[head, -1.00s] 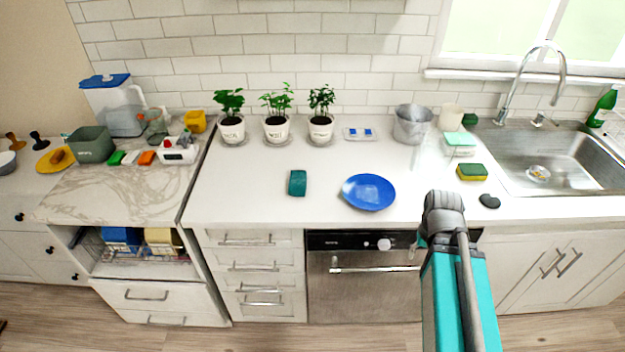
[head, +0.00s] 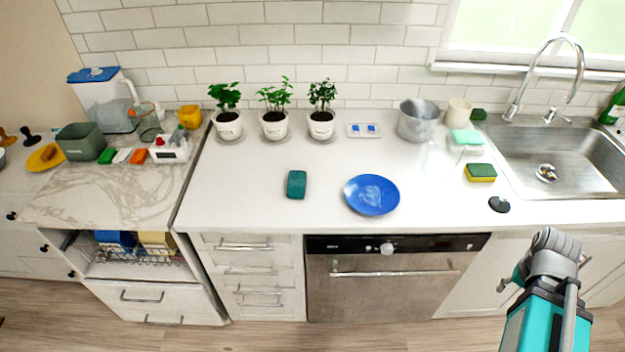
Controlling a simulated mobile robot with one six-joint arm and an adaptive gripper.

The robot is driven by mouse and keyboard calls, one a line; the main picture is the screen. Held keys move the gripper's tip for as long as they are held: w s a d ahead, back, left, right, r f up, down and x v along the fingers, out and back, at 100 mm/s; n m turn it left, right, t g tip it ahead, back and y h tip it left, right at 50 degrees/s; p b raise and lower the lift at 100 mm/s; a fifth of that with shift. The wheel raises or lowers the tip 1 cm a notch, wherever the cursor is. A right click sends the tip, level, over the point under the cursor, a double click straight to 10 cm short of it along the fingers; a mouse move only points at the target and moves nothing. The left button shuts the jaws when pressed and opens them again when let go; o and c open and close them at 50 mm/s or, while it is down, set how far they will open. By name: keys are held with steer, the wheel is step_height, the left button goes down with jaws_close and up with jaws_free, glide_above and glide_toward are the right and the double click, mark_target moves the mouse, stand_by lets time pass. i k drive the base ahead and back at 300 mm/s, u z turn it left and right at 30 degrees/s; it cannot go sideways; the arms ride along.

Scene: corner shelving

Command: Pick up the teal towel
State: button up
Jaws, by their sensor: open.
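The teal towel (head: 297,184) is a small, dark teal folded piece lying flat on the white counter, left of the blue plate. It is fully visible, with nothing on it. My gripper (head: 508,284) is at the lower right, in front of the counter's front edge and well to the right of the towel. It is open and touches nothing that I can see. My own wrist and arm hide most of it.
The blue plate (head: 371,195) lies right of the towel. Several potted plants (head: 274,126) stand behind, near the wall. A metal bucket (head: 417,120), a yellow-green sponge (head: 480,173) and the sink (head: 550,160) are to the right. The counter around the towel is clear.

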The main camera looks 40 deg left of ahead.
mark_target(297, 180)
steer(key=z, duration=0.3)
steer(key=k, duration=1.45)
steer(key=u, duration=0.9)
steer(key=i, duration=1)
steer(key=u, duration=0.1)
